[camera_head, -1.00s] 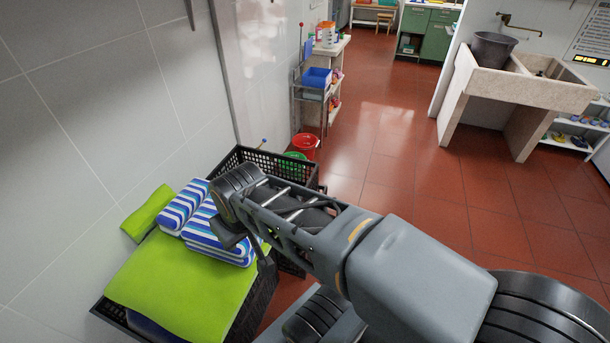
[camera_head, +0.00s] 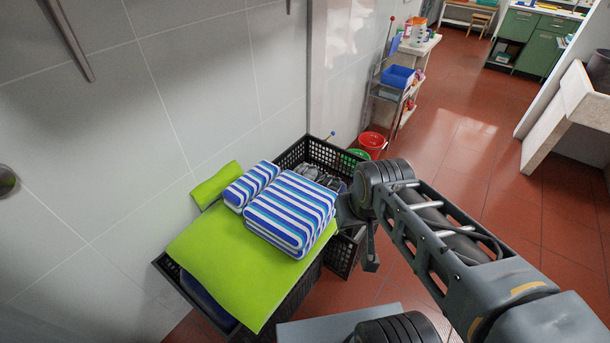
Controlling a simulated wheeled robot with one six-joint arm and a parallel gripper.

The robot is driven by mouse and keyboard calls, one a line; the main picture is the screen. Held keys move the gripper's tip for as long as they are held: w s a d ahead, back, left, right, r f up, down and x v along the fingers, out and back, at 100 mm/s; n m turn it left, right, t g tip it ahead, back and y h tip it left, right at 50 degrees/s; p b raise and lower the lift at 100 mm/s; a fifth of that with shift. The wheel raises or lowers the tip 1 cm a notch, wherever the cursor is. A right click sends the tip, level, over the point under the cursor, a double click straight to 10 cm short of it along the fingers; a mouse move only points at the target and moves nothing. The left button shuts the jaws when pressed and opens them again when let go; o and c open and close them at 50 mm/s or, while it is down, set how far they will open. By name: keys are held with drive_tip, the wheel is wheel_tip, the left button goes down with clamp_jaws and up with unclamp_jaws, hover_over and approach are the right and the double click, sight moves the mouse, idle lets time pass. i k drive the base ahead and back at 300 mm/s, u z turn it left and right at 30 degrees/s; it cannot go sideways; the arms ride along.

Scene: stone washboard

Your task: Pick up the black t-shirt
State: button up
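I see no clearly recognisable black t-shirt. Dark grey, crumpled cloth (camera_head: 318,175) lies in the far black crate (camera_head: 290,152), and I cannot tell if it is the t-shirt. My gripper (camera_head: 358,236) hangs over the right side of the crates, just right of the striped towels. Its two fingers point down and look apart, with nothing seen between them. My gripper and arm hide part of the far crate's right side.
The near crate (camera_head: 172,272) holds a lime green cloth (camera_head: 222,262) with blue-and-white striped towels (camera_head: 290,212) on top. A tiled wall stands left. Red and green buckets (camera_head: 371,144) and a shelf (camera_head: 412,60) stand behind. Red floor (camera_head: 490,130) is open at right.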

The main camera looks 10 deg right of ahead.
sight(330, 182)
drive_tip(key=z, duration=2.1)
drive_tip(key=i, duration=2.05)
drive_tip(key=u, duration=3.6)
drive_tip(key=i, duration=0.55)
